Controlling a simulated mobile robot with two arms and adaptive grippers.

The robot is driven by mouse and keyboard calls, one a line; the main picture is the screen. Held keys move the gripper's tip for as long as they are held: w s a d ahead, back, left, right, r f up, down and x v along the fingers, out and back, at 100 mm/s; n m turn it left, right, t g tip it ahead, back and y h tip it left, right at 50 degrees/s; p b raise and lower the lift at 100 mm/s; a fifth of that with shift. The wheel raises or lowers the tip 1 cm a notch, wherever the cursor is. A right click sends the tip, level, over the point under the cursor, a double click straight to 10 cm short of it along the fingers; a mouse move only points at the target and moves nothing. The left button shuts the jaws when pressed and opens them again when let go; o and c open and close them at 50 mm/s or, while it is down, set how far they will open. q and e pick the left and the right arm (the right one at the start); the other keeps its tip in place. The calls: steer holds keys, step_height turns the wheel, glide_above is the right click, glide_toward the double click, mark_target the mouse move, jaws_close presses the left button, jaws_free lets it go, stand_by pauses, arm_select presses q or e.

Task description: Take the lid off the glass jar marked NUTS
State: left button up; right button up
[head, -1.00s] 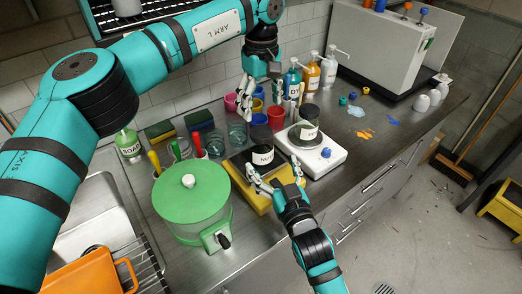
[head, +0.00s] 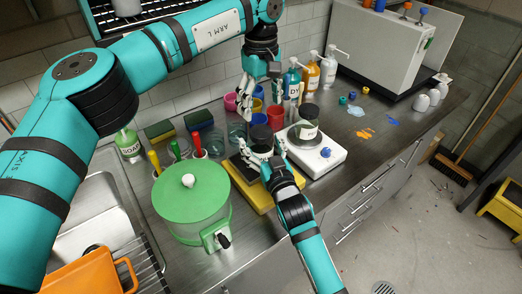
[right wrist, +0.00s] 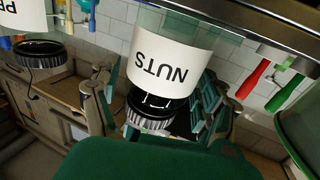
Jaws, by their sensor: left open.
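The glass jar marked NUTS (right wrist: 168,65) stands in the middle of the right wrist view, upside down in that picture, with its dark ribbed lid (right wrist: 150,118) towards me. In the head view its black lid (head: 261,133) shows, with the body mostly hidden by my gripper. My right gripper (head: 263,150) is at the jar, one finger on each side. Its fingers (right wrist: 153,108) look spread with a gap beside the lid, and I see no clear grip. My left gripper (head: 260,99) is open and empty above the bench, behind the jar.
A second dark-lidded jar (head: 308,122) stands on a white scale (head: 322,158) just right. The NUTS jar is on a yellow-based stand (head: 257,199). A green dispenser (head: 190,205) is close on the left. Coloured cups (head: 275,119) and pump bottles (head: 311,76) stand behind.

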mark_target(261, 131)
jaws_close()
arm_select(q)
steer(key=m, duration=0.8)
steer(key=shift+m, duration=0.4)
steer(key=shift+f, duration=4)
